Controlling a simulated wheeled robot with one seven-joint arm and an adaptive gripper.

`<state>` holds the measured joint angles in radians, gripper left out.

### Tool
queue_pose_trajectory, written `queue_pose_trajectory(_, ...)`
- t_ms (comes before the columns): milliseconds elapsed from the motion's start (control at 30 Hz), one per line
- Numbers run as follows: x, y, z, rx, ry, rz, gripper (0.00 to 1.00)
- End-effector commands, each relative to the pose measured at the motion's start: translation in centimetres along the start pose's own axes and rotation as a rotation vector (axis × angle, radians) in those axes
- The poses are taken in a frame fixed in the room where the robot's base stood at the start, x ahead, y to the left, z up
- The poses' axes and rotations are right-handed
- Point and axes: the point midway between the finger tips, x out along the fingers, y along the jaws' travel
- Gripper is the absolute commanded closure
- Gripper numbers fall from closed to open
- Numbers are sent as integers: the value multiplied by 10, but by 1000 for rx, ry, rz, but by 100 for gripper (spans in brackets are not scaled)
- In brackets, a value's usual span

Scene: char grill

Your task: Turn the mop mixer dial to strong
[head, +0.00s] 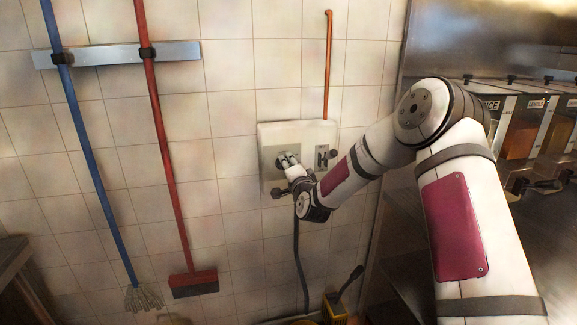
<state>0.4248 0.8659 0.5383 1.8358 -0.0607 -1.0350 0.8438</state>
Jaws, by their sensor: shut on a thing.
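The mop mixer (315,133) is a pale wall box fixed to the tiles, with a copper pipe coming down into its top right. Its dial (281,160) is dark and round, on the left of the box's front. My gripper (284,163) reaches it from the lower right and is shut on the dial. The fingers and wrist cover much of the dial, so its markings and pointer position cannot be read.
A small dark-framed panel (322,157) and a side knob (334,153) sit right of the dial. A dark hose (298,262) hangs below the box towards a yellow bucket (336,310). A blue mop (88,165) and red broom (165,150) hang left. Drink dispensers (520,128) stand right.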

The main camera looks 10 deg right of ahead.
Motion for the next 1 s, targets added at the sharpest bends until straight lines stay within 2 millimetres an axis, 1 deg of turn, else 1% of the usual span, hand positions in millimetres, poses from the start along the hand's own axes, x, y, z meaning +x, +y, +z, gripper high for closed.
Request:
queue_pose_trajectory(100, 0, 5, -3, 113, 5, 4, 96)
queue_pose_trajectory(600, 0, 12, 0, 577, 6, 4, 96)
queue_pose_trajectory(800, 0, 14, 2, 724, 5, 5, 96)
queue_pose_trajectory(1000, 0, 15, 3, 825, 5, 5, 96)
